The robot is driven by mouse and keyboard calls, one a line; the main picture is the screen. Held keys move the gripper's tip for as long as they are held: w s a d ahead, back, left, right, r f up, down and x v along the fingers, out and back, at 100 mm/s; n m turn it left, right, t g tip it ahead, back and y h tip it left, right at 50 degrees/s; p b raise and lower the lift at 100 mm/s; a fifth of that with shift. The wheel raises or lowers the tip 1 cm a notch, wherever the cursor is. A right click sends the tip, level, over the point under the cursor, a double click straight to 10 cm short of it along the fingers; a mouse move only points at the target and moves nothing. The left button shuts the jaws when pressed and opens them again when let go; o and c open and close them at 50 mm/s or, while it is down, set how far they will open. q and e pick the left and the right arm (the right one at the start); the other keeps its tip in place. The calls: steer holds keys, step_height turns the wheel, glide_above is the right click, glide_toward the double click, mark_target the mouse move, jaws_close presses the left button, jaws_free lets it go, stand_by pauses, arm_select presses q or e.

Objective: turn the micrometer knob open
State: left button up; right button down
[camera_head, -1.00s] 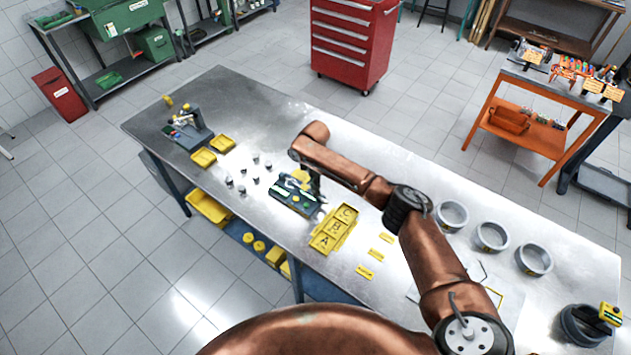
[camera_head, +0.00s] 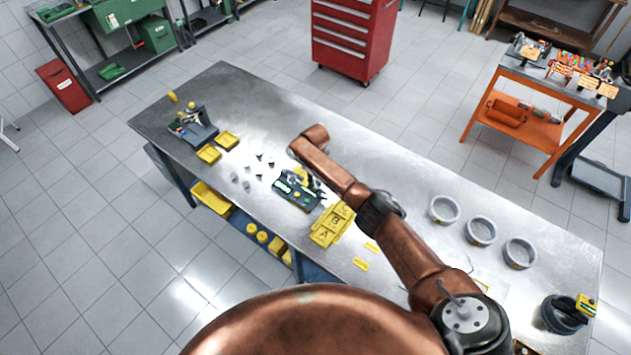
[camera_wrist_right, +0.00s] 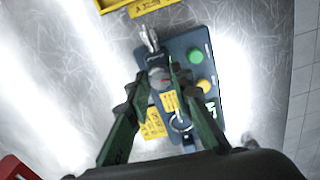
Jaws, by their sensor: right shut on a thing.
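The micrometer (camera_wrist_right: 181,123) is mounted on a dark blue-green box (camera_wrist_right: 201,41) with green and yellow round buttons. In the right wrist view its grey knob (camera_wrist_right: 159,79) lies between the fingertips of my right gripper (camera_wrist_right: 158,76), which is shut on it. A bright metal end sticks out beyond the fingers. In the head view the box (camera_head: 285,188) stands near the table's front edge, with my right gripper (camera_head: 314,184) at its right end. The micrometer is too small there to make out its opening. My left gripper is not in view.
Yellow lettered trays (camera_head: 325,236) stand just right of the box. Several small metal parts (camera_head: 247,172) and two yellow trays (camera_head: 227,140) lie to the left. Three grey rings (camera_head: 481,231) stand to the right. The back middle of the table (camera_head: 250,100) is clear.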

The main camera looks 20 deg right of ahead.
steer(key=shift+a+r+m+p, duration=0.1)
steer(key=shift+m+p, duration=0.55)
steer(key=shift+m, duration=0.95)
steer(key=shift+w, duration=0.15)
steer(key=c, duration=1.7)
jaws_free()
step_height(320, 180, up, 12)
